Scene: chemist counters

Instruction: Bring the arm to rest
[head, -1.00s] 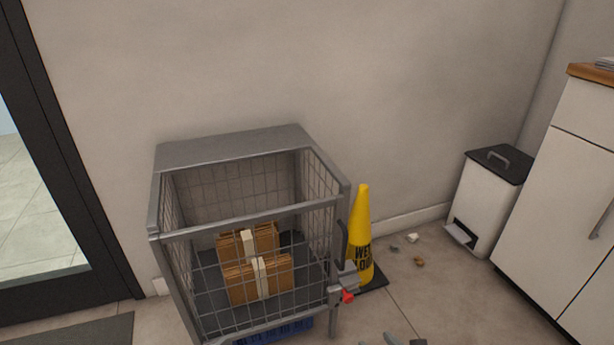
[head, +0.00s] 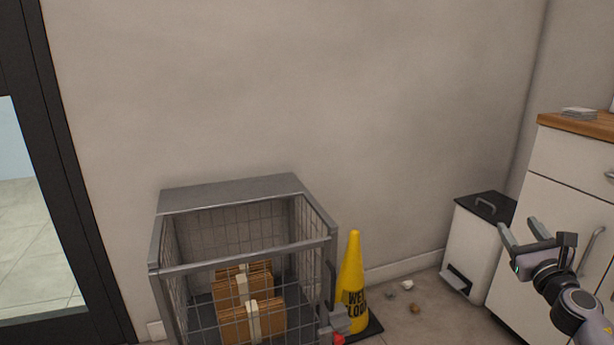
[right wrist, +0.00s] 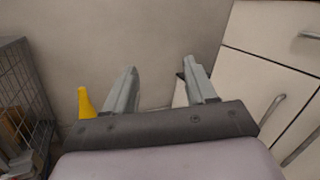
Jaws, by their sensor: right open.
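My right gripper (head: 519,235) is raised at the right of the head view, in front of the white bin and the cabinet. Its two fingers are apart with nothing between them. The right wrist view also shows the open fingers (right wrist: 160,90), with bare wall beyond them. My left gripper is in neither view.
A grey wire cage (head: 240,257) holding cardboard packages (head: 232,290) stands against the wall. A yellow wet-floor cone (head: 352,280) is beside it. A white pedal bin (head: 470,247) and white cabinet (head: 560,160) stand right. Small debris (head: 407,285) lies on the floor between.

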